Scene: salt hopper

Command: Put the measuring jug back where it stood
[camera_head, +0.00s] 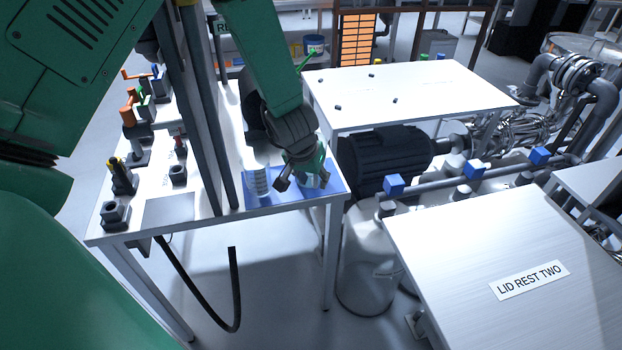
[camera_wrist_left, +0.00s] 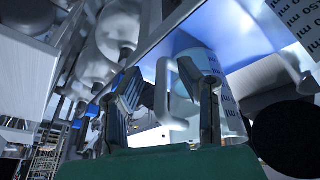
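The measuring jug, a clear vessel (camera_head: 312,181), stands on the blue mat (camera_head: 285,199) at the near right corner of the white bench, partly hidden by my left gripper (camera_head: 304,183). In the left wrist view, its pale handle (camera_wrist_left: 163,98) shows between the two spread fingers of my left gripper (camera_wrist_left: 165,100). One finger lies between the handle and the jug's printed wall (camera_wrist_left: 234,118). I see no finger clearly pressed on the handle. The jug looks upright. My right gripper is in neither view.
Dark upright posts (camera_head: 200,110) rise close to my arm. Valves and fittings (camera_head: 123,177) crowd the bench's left side. A black motor (camera_head: 385,158) and the LID REST TWO table (camera_head: 450,260) are to the right.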

